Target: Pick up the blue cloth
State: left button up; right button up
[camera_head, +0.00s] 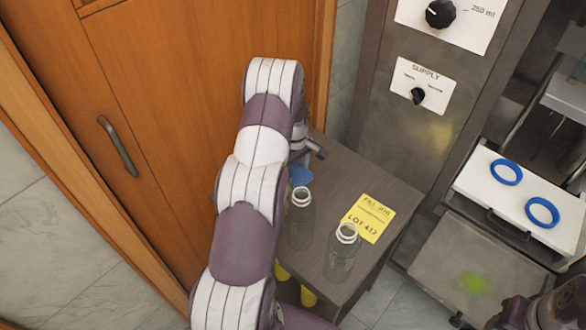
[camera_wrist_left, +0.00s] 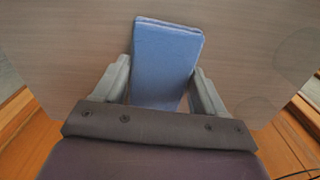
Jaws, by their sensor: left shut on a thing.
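The blue cloth (camera_wrist_left: 165,55) is a folded blue rectangle in the left wrist view, between the two grey fingers of my left gripper (camera_wrist_left: 163,85). The gripper is shut on it. In the head view a small part of the blue cloth (camera_head: 300,175) shows just below my left gripper (camera_head: 303,157), over the back part of the small dark table (camera_head: 350,180). I cannot tell whether the cloth still touches the table. Most of it is hidden behind the gripper and arm in the head view. My right gripper does not show clearly; a dark part sits at the lower right edge.
Two clear bottles, one (camera_head: 300,210) close by the cloth and one (camera_head: 343,250) nearer the front, stand on the table. A yellow note (camera_head: 368,218) lies beside them. A grey machine (camera_head: 415,125) with a white tray holding blue rings (camera_head: 542,212) is at right. A wooden door (camera_head: 150,100) is at left.

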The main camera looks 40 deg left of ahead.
aim_at(296, 170)
pick_arm(q)
jog(key=r, duration=0.4)
jog(key=shift+w+d+r, duration=0.1)
jog(key=shift+d+r, duration=0.1)
jog(key=w+d+r, duration=0.1)
jog(key=d+r, duration=0.2)
jog(key=d, duration=0.2)
jog(key=d+r+b, duration=0.1)
jog(key=d+r, duration=0.2)
jog(key=d, duration=0.3)
jog(key=shift+w+r, duration=0.3)
jog(key=shift+w, duration=0.05)
